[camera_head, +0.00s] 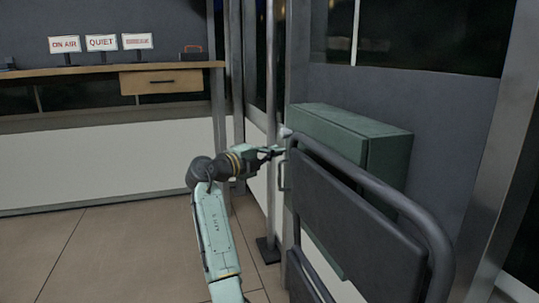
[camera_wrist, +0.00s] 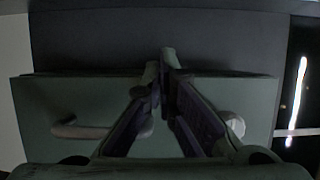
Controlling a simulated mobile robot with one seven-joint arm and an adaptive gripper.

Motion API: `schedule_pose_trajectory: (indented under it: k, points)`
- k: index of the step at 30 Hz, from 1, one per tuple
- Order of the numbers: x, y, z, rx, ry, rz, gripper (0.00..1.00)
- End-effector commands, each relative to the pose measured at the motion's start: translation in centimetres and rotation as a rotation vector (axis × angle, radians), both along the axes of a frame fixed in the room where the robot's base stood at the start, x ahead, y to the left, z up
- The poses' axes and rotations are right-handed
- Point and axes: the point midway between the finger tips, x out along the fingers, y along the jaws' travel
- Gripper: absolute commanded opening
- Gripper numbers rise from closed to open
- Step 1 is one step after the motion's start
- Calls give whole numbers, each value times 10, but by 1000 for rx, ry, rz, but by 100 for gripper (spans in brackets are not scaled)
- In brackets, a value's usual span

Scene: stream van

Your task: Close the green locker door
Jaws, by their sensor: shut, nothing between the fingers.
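The green locker (camera_head: 390,165) stands against the grey wall in the right half of the head view. Its green door (camera_head: 335,140) is the long face toward the lower left, largely hidden by a dark chair-like frame. A dark seam shows between door and body; I cannot tell how far the door stands open. My gripper (camera_head: 280,151) is shut and empty, close to the door's left end; contact is unclear. In the wrist view my gripper (camera_wrist: 167,60) points at a broad green surface (camera_wrist: 250,95). A pale bar (camera_wrist: 82,131) shows behind the fingers.
The dark tubular frame with panels (camera_head: 350,215) stands right of my arm, in front of the locker. A thin metal post (camera_head: 270,190) rises from a floor base. A desk with a drawer (camera_head: 160,82) and several signs is at the back left. The floor at left is clear.

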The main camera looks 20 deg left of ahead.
Motion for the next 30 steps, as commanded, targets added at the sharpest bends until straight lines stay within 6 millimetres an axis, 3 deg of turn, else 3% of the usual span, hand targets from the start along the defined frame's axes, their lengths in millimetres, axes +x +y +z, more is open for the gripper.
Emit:
schedule_pose_trajectory:
  k: [19,23,30]
  points:
    - [2,-4,-1,1,3,-1,0]
    - [-13,4,-1,1,0,1,0]
    - [-61,29,0,0,-1,6,0]
